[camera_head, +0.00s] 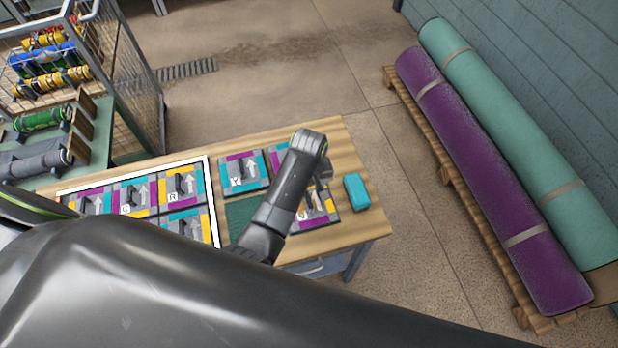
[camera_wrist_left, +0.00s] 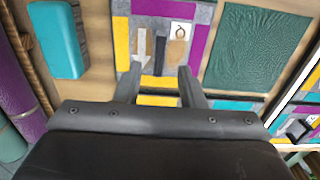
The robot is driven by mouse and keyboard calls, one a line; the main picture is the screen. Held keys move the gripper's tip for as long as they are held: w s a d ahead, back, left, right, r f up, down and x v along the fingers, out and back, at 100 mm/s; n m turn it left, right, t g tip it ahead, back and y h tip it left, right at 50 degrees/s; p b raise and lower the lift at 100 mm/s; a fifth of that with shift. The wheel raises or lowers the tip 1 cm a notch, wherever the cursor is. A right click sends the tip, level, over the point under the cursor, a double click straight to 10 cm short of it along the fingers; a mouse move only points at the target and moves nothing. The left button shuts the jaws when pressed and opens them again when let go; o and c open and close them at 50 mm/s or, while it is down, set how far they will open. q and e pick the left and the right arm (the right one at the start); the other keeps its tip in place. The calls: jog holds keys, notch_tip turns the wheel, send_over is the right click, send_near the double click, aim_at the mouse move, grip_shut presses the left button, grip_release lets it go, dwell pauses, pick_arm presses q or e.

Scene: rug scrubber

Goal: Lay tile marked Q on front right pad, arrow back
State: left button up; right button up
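The tile marked Q (camera_wrist_left: 205,20) lies flat on the front right pad spot, with purple, yellow and grey patches; part of it also shows in the head view (camera_head: 328,205). Its pale arrow (camera_wrist_left: 142,45) appears to point towards the table's back. A dark upright handle (camera_wrist_left: 160,52) stands on it. My left gripper (camera_wrist_left: 159,74) is above the tile, its two fingers apart around the handle's line with gaps; in the head view (camera_head: 321,182) the arm partly covers the tile. The pad under the tile is hidden. My right gripper is not in view.
A bare green pad (camera_wrist_left: 257,45) lies beside the Q tile. Tiles Y (camera_head: 243,172) and another (camera_head: 277,158) lie behind. A white-edged tray (camera_head: 212,200) holds several tiles. A teal block (camera_head: 356,191) sits near the table's right edge. Rolled rugs (camera_head: 480,170) lie beyond.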

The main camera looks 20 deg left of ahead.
aim_at(309, 200)
pick_arm(q)
jog(key=shift+r, duration=2.7)
jog(key=shift+f, duration=0.1)
